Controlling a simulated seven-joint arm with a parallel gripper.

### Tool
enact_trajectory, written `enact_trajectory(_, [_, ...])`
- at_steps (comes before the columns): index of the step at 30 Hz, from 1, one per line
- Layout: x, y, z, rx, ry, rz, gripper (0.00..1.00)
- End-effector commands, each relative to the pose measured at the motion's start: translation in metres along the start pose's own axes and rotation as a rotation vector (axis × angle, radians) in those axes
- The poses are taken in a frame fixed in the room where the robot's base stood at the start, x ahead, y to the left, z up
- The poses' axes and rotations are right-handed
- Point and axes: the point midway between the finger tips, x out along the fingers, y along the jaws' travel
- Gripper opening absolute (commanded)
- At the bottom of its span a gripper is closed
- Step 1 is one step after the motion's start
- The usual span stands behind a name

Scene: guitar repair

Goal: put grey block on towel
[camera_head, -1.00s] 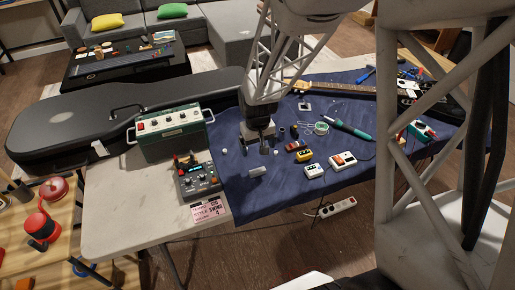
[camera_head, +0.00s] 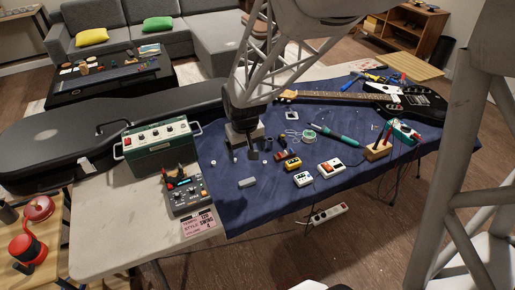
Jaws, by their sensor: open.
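The grey block (camera_head: 247,183) lies flat on the dark blue towel (camera_head: 262,209), near the towel's left side and right of the black pedal with knobs. The towel is spread over the right part of the table. My gripper (camera_head: 245,157) points down with its two fingers apart, just behind the block. Nothing shows between the fingers. The gripper is apart from the block.
A green amplifier (camera_head: 158,138) and a black pedal (camera_head: 187,192) stand left of the towel. Small pedals, including a yellow one (camera_head: 292,163), lie to the right. A soldering iron (camera_head: 335,135) and a guitar (camera_head: 340,97) lie farther right. The towel's front left is clear.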

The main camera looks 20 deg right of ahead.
Motion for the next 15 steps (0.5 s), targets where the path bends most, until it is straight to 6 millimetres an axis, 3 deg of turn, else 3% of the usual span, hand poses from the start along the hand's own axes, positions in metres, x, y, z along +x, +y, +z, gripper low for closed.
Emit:
enact_trajectory(1, [-0.016, -0.003, 0.007, -0.001, 0.015, 0.001, 0.9])
enact_trajectory(6, [-0.062, -0.012, 0.037, 0.003, 0.052, 0.004, 0.9])
enact_trajectory(15, [-0.129, -0.025, 0.099, 0.008, 0.114, 0.005, 0.9])
